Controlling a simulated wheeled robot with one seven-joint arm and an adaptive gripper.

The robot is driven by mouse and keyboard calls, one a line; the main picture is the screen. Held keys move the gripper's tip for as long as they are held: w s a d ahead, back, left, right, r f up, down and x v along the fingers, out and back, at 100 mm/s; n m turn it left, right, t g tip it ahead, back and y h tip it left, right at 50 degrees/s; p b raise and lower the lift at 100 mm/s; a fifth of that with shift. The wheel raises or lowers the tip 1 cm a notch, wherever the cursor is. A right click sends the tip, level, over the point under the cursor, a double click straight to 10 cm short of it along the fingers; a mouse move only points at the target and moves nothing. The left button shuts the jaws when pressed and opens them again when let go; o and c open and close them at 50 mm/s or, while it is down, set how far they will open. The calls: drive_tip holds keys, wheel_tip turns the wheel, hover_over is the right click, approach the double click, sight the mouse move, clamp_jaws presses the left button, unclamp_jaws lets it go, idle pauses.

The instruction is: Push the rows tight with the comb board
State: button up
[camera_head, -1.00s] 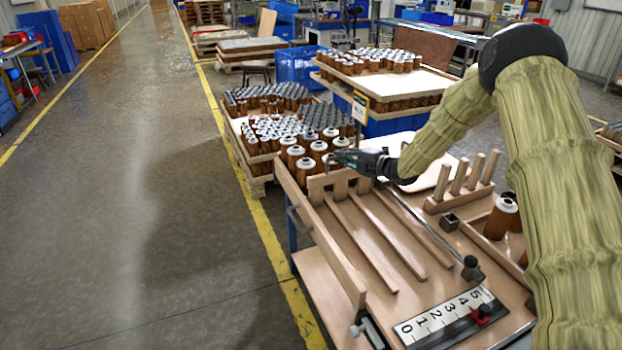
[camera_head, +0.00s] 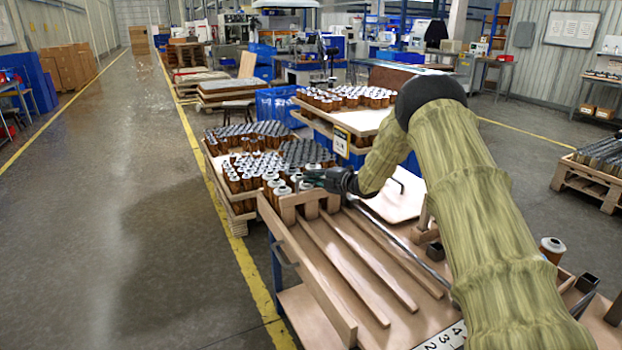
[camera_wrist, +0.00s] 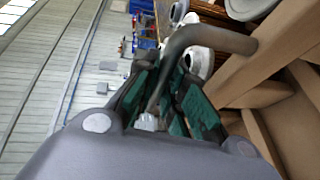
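The comb board (camera_head: 311,203) is a wooden board with notched teeth across the far end of the slatted wooden lanes. My gripper (camera_head: 318,177) is just above and behind it. In the wrist view, a bent grey rod, which looks like the board's handle (camera_wrist: 215,38), runs between my green-padded fingers (camera_wrist: 168,105), which look closed on it. Brown filter cartridges with white caps (camera_head: 276,187) stand just beyond the board, partly hidden. Long wooden dividers (camera_head: 345,270) mark the lanes, and no cartridges show in their visible part.
A wooden side rail (camera_head: 305,270) borders the lanes on the left. A long metal rod (camera_head: 405,245) lies along the right. A lone cartridge (camera_head: 552,248) stands at the right. Pallets of cartridges (camera_head: 240,165) stand behind. My arm hides part of the table.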

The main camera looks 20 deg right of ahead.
drive_tip(key=o, duration=0.4)
drive_tip(key=v, duration=1.2)
drive_tip(key=shift+f, duration=0.1)
